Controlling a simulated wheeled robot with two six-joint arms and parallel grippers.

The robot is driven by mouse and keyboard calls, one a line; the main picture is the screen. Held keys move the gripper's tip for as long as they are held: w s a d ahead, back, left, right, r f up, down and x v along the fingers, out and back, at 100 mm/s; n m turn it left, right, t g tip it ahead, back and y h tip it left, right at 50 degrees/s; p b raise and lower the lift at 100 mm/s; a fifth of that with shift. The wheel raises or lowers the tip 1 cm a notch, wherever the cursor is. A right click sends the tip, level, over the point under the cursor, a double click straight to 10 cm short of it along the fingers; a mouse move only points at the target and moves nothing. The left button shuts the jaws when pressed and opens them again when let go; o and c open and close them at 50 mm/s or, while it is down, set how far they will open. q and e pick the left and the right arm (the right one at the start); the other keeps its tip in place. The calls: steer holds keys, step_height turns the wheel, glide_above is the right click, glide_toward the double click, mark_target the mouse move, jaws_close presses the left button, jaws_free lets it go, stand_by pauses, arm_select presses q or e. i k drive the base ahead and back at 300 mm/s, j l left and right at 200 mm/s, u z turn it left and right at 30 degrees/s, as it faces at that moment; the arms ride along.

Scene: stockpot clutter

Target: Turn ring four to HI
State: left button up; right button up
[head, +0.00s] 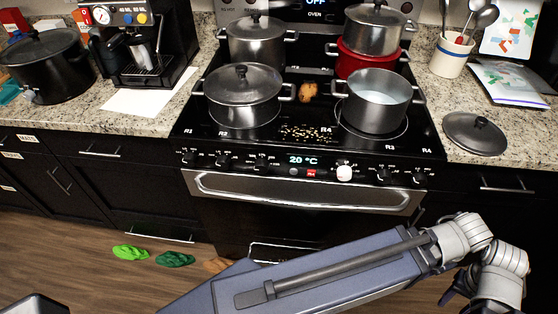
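The black stove (250,145) has a front panel with a row of dark knobs and the labels R1, R2, R3 and R4. The label R4 shows at the far right of the front edge and again near the middle of the cooktop. The rightmost dark knob (420,178) sits below the right R4 label; its setting is too small to read. A white knob-like piece (344,172) stands out on the panel, right of the display (302,160) reading 20 °C. One of my arms crosses the bottom right, below the panel and apart from it. No gripper fingertips show clearly.
A lidded pot (243,100) and an open pot (376,100) stand on the front burners. A lidded pot (256,42) and a pot on a red pot (365,60) stand behind. A loose lid (475,133) lies on the right counter. The oven handle (300,194) juts out below the knobs.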

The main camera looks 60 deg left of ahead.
mark_target(418, 179)
steer(key=u, duration=0.4)
steer(key=k+u, duration=0.1)
steer(key=u, duration=0.3)
steer(key=j+u, duration=0.15)
steer(key=u, duration=0.25)
steer(key=k+u, duration=0.1)
steer(key=u, duration=0.3)
steer(key=k+l+z, duration=0.15)
steer(key=z, duration=0.2)
steer(key=k+l+z, duration=0.4)
steer(key=l+z, duration=0.15)
steer(key=z, duration=0.2)
steer(key=k, duration=0.05)
